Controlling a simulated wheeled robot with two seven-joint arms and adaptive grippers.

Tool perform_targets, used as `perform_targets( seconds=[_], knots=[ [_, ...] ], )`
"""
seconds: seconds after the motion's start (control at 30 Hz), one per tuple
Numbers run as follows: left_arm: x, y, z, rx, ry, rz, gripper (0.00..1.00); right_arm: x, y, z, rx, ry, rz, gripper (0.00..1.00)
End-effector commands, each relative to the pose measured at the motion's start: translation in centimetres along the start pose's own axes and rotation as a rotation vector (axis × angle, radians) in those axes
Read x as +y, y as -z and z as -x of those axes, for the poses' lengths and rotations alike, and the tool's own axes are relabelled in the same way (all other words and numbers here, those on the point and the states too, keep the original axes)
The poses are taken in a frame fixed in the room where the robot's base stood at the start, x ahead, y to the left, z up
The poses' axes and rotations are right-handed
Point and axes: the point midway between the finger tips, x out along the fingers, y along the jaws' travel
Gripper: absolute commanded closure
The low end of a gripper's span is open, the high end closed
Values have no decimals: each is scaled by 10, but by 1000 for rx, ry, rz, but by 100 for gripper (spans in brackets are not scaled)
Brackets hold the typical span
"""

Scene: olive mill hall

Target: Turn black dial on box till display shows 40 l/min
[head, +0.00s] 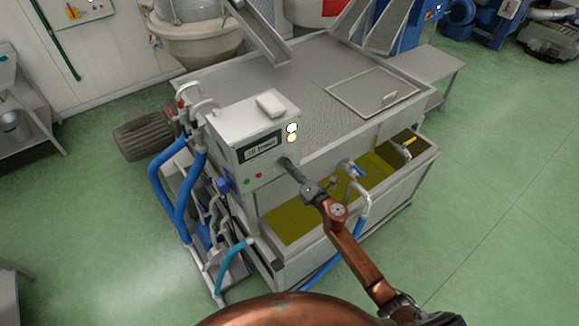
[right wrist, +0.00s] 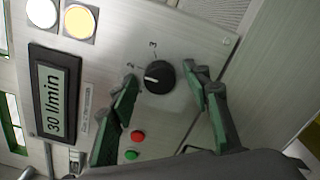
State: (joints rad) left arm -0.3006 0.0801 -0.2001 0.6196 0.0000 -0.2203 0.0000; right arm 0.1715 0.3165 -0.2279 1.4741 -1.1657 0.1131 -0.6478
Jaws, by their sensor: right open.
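The control box (head: 248,128) is a pale metal case on the front left of the machine. Its display (right wrist: 55,97) reads 30 l/min in the right wrist view and also shows in the head view (head: 263,147). The black dial (right wrist: 158,77) is round with a white pointer mark, and numbers are printed around it. In the head view my right gripper hides it. My right gripper (right wrist: 164,92) is open, with one green-padded finger on each side of the dial, and the fingers look apart from it. It reaches the box's front face in the head view (head: 287,165). My left gripper is not in view.
Red (right wrist: 138,136) and green (right wrist: 131,155) buttons sit near the dial, close to a finger. Below the box lie an open tank of olive-coloured liquid (head: 290,221), a blue-handled valve (head: 358,170) and blue hoses (head: 168,185).

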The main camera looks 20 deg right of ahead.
Motion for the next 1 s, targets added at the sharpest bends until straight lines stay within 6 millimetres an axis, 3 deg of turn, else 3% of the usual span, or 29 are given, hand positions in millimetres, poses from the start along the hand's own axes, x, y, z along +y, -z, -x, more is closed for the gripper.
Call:
perform_targets(
  seconds=[0.3, 0.9, 1.0],
  knots=[
    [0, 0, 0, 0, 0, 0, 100, 0, 0, -3, 0, 0, -1, 56],
    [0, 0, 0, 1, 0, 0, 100, -1, 0, -2, 0, 1, -1, 97],
    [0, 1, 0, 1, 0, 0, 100, -1, 0, -2, 0, 1, -3, 97]
  ],
)
